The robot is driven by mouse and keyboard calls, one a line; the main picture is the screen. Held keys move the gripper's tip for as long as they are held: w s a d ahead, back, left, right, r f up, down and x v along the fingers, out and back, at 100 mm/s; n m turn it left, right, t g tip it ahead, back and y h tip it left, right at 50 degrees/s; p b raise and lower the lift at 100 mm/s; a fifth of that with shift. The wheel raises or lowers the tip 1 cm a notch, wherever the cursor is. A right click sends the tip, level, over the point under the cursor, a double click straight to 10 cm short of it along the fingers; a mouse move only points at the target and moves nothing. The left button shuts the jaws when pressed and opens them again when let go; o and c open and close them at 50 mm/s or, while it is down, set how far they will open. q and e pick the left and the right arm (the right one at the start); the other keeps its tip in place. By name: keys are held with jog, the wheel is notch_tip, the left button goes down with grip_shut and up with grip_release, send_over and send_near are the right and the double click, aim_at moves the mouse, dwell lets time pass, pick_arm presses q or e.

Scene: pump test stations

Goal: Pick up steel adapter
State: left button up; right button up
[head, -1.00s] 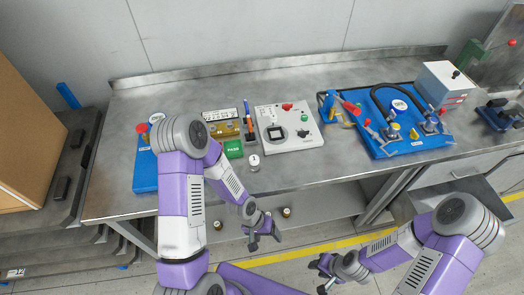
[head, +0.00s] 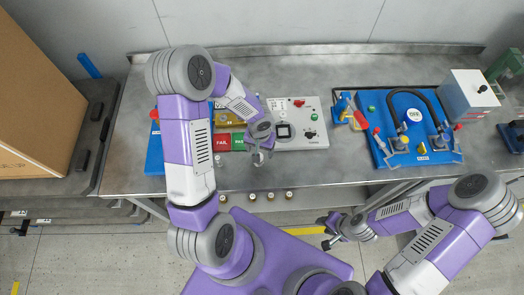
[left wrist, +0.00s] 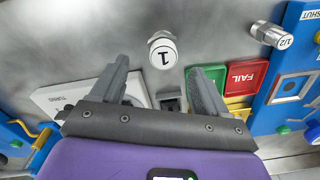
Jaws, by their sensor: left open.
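A short steel cylinder with a white top marked "1" (left wrist: 162,50) stands on the steel bench in the left wrist view, beyond and between my left fingertips. A second steel cylinder marked "1/2" (left wrist: 270,35) is to its right, beside a blue panel. Either could be the steel adapter. In the head view, one cylinder (head: 257,159) shows just below my left gripper (head: 266,146). My left gripper also shows in the left wrist view (left wrist: 160,78), with its fingers apart and nothing between them. My right gripper (head: 326,233) is empty in front of the bench, fingers apart.
Red FAIL (head: 222,142) and green PASS (head: 238,142) plates lie close to my left gripper. A grey test box (head: 300,115) stands right of it. A blue pump station (head: 412,130) is further right. Several small capped pieces (head: 270,195) sit below the bench's front edge.

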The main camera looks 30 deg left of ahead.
pick_arm(q)
jog(key=f, duration=0.6)
jog(key=shift+s+a+f, duration=0.15)
jog(key=shift+s, duration=0.05)
jog(key=shift+c, duration=0.4)
jog(key=c, duration=1.2)
